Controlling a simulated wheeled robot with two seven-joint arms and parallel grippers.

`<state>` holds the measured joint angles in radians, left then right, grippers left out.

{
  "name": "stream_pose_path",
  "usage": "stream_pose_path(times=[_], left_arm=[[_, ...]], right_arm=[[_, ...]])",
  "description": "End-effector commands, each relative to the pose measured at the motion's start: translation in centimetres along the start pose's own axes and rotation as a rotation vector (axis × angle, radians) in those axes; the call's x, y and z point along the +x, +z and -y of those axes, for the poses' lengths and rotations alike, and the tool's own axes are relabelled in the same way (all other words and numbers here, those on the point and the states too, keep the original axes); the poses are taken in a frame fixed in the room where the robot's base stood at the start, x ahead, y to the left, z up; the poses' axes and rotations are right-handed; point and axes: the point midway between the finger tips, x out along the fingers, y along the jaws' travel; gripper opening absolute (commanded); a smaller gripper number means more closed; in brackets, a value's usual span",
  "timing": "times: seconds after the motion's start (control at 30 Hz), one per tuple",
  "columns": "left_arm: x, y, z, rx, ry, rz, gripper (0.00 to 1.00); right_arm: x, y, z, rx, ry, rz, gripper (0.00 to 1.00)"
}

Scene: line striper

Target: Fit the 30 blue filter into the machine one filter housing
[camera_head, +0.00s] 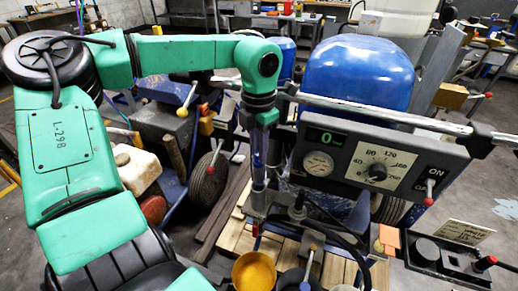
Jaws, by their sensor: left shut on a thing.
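The machine (360,75) is a line striper with a big blue tank and a grey control panel (385,160). My left gripper (262,118) points down just left of the panel, at the end of the green arm. It is shut on a slim blue piece, which looks like the blue filter (259,148). The filter hangs roughly upright below the fingers. A narrow upright grey part (258,198) stands directly under it, probably the filter housing. I cannot tell whether the filter is inside it or just above it. No number is readable on the filter. My right gripper is not in view.
A metal handlebar (390,113) crosses behind the panel, close to my left gripper. A yellow bucket (254,271) and a dark bucket (298,280) stand below on a wooden pallet (228,240). A control box (440,258) with a red-knobbed lever is at lower right.

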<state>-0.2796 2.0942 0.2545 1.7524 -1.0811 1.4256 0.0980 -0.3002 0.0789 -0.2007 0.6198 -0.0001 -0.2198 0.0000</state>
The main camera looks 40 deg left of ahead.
Motion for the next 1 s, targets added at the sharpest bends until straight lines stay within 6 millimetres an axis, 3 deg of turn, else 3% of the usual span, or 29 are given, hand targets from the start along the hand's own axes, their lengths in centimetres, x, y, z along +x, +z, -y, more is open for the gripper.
stream_pose_path(times=[1.0], left_arm=[[1.6,0.0,0.0,0.000,0.001,-0.002,0.00]], right_arm=[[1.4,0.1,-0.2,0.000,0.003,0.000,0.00]])
